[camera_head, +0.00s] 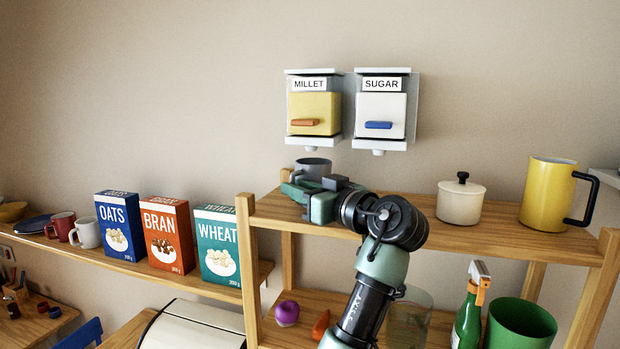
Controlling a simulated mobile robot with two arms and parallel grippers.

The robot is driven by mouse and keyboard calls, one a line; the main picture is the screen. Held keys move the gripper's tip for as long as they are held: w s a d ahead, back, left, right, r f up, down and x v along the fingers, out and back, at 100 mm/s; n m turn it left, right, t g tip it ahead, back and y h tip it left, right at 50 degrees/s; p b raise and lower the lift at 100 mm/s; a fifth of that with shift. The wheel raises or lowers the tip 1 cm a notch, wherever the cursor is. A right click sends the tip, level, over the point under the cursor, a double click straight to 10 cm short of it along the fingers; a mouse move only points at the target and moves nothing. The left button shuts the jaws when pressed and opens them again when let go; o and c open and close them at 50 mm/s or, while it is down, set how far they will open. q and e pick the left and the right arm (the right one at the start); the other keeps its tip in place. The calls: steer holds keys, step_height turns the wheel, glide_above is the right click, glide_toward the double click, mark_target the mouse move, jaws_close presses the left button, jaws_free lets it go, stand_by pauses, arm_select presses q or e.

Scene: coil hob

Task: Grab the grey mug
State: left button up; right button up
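A grey mug (313,167) stands on the top board of the wooden shelf, near its left end, below the millet dispenser. Its upper part shows; its lower part is hidden behind my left gripper. My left gripper (305,187) is right in front of the mug, low over the board, with its arm coming up from the bottom of the view. Its fingers partly overlap the mug in the picture. I cannot tell whether they touch it or how far apart they are. My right gripper is not in view.
A cream lidded pot (460,202) and a yellow jug (548,190) stand further right on the same board. The millet (314,108) and sugar (381,110) dispensers hang above. Cereal boxes (167,234), a red mug (60,226) and a white mug (87,232) stand left.

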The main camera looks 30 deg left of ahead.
arm_select(q)
steer(key=shift+d, duration=0.25)
jaws_close()
stand_by(1.2)
